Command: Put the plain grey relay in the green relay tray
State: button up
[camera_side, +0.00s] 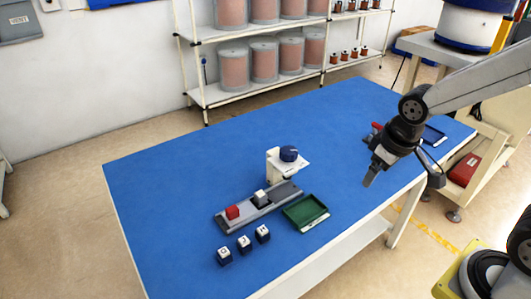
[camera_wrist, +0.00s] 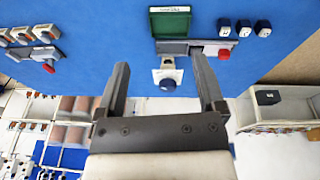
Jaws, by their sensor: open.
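My gripper (camera_side: 371,180) is above the right part of the table, apart from these things. Its fingers (camera_wrist: 158,62) are spread and empty.
A white stand with a dark blue knob (camera_side: 288,154) rises behind the fixture. Three dark blocks with white tops, one of them here (camera_side: 244,243), stand in front. Several beige switches (camera_wrist: 22,36) lie at the left in the wrist view. The table's left part is clear.

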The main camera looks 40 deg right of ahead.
jog(key=w+d+n+t+h, duration=0.2)
jog(key=w+d+n+h, duration=0.4)
jog(key=n, duration=0.5)
jog(key=n+t+y, duration=0.7)
jog(key=n+t, duration=0.2)
jog(key=n, duration=1.5)
send_over(263, 196)
jog(key=s, duration=0.4)
jog(key=shift+h, duration=0.3)
notch_tip(263, 196, down, 23)
jog(key=shift+r, duration=0.1)
jog(key=shift+x, duration=1.25)
